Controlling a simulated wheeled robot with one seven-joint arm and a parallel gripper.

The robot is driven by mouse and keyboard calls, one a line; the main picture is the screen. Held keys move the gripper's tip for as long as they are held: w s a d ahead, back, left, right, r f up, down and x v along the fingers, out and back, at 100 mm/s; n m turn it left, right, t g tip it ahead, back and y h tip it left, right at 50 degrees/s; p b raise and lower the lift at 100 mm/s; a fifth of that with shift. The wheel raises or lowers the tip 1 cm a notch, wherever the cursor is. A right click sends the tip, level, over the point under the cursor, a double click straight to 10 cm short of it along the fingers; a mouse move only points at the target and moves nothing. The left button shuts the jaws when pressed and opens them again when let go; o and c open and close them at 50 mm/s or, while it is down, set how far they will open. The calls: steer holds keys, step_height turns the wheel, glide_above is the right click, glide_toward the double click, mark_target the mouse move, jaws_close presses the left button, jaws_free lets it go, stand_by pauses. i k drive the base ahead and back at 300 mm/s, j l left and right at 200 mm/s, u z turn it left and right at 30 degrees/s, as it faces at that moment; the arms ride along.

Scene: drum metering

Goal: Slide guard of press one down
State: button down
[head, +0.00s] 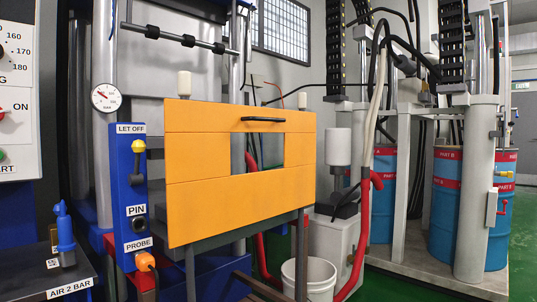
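An orange guard panel (215,205) stands in the middle of the head view, in front of a press frame. A black bar handle (263,119) is fixed near its top edge. A rectangular window below the handle shows the space behind. White knobs top two posts at the guard's upper edge, one at the left (184,84) and one at the right (302,100). No label naming the press is readable. My gripper is not in this view, so its distance from the handle cannot be told.
A blue control column (127,225) marked LET OFF, PIN and PROBE stands close left of the guard. A white bucket (312,278) sits below right. Red hoses (362,225) and blue drums (446,195) stand to the right. Green floor (400,285) shows at lower right.

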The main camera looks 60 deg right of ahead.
mark_target(204, 200)
steer(key=z, duration=1.85)
steer(key=j, duration=0.25)
steer(key=i+j+u, duration=0.1)
steer(key=j, duration=0.2)
